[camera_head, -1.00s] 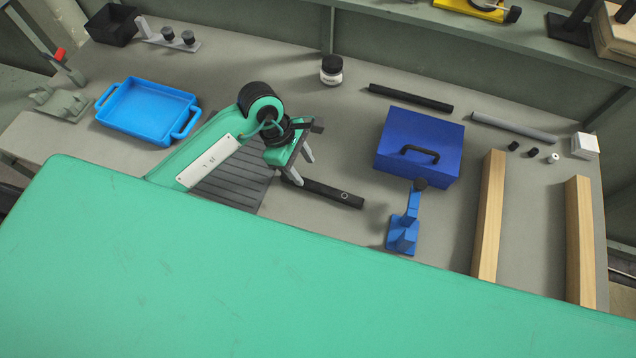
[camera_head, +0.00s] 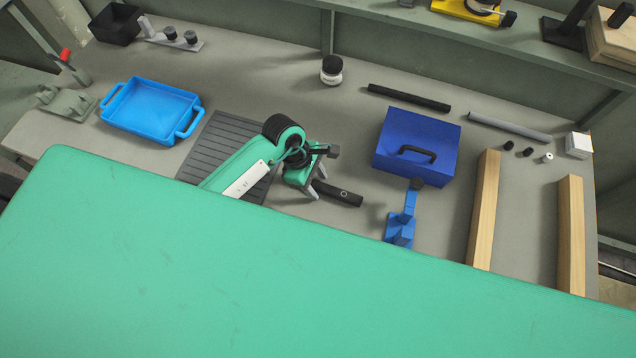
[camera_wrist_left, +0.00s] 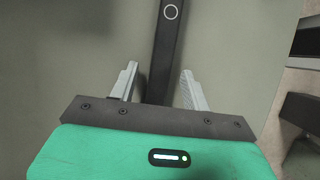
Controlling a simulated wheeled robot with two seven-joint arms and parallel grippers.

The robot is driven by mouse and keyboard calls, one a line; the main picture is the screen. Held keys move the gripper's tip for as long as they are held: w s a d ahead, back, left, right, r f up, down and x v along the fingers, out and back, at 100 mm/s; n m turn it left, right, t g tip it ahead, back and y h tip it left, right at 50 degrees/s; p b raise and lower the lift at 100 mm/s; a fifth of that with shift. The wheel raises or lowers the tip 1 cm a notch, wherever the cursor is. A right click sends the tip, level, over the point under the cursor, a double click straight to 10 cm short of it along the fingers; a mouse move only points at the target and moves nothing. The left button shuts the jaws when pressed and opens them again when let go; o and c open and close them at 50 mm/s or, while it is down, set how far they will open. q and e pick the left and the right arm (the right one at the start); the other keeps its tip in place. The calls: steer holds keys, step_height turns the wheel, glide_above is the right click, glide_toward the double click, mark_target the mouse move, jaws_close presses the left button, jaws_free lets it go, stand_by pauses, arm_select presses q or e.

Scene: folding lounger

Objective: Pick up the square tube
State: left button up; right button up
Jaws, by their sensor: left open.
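The square tube (camera_head: 346,196) is a long black bar with a pale ring mark near one end. It lies on the workbench, and its other end is hidden behind my left arm. My left gripper (camera_head: 319,181) is open at the tube, its two grey fingers pointing down toward it. In the left wrist view the tube (camera_wrist_left: 167,45) runs lengthwise between the spread fingers (camera_wrist_left: 158,73), with a gap to each. I cannot tell how far the fingertips are above the bench. My right gripper is not in view.
A blue toolbox (camera_head: 399,165) and a blue clamp-like fixture (camera_head: 401,228) stand right of the tube. Wooden beams (camera_head: 484,210) lie farther right. A ribbed dark mat (camera_head: 209,148) and blue tray (camera_head: 151,113) are left. A jar (camera_head: 331,72) and black rod (camera_head: 408,98) are behind.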

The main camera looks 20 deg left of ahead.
arm_select(q)
jaws_close()
steer(key=shift+r, duration=0.1)
